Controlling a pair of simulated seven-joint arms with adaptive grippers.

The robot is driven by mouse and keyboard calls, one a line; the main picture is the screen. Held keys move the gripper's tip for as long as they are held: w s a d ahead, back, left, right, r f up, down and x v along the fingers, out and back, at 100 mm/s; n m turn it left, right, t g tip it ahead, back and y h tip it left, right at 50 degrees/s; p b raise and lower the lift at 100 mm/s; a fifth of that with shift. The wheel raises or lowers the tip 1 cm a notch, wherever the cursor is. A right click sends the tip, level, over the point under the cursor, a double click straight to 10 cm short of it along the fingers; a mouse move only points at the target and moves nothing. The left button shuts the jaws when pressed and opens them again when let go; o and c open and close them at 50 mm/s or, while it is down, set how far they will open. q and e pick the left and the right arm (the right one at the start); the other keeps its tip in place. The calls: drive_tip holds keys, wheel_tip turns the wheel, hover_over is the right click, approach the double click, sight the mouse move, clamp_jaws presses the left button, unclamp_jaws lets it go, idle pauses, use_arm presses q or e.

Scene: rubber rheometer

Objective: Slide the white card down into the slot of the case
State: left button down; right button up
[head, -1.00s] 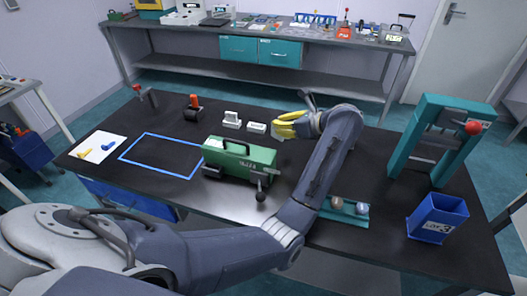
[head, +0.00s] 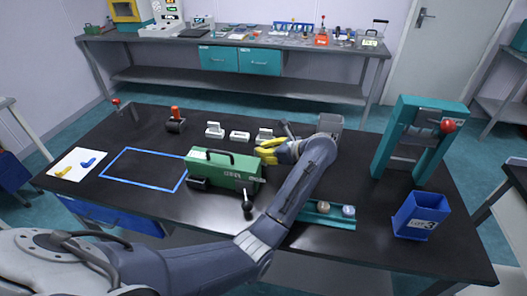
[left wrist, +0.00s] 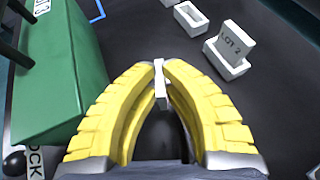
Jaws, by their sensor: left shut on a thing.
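The green case (head: 225,166) stands on the dark table with a black handle on top; its green side also shows at the left of the left wrist view (left wrist: 60,75). I cannot make out its slot. My left gripper (head: 268,150) is beside the case's right end, its yellow fingers pointing left. In the left wrist view the fingertips (left wrist: 160,78) are shut on the white card (left wrist: 160,86), seen nearly edge-on. The card is clear of the case there. In the head view the fingers hide it. My right gripper is not in view.
A white holder with a card marked LOT 2 (left wrist: 232,45) stands near the gripper. An empty white holder (head: 239,136) and another holder with a card (head: 214,130) stand behind the case. A teal frame (head: 420,140) and blue bin (head: 420,215) are at right.

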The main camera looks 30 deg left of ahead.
use_arm(q)
drive_tip(key=c, duration=1.5)
unclamp_jaws()
drive_tip(key=shift+f, duration=0.1)
drive_tip(key=shift+c, duration=0.2)
drive_tip(key=shift+v, duration=1.6)
drive_tip(key=shift+o, duration=0.7)
drive_tip(key=shift+d+r, duration=0.35)
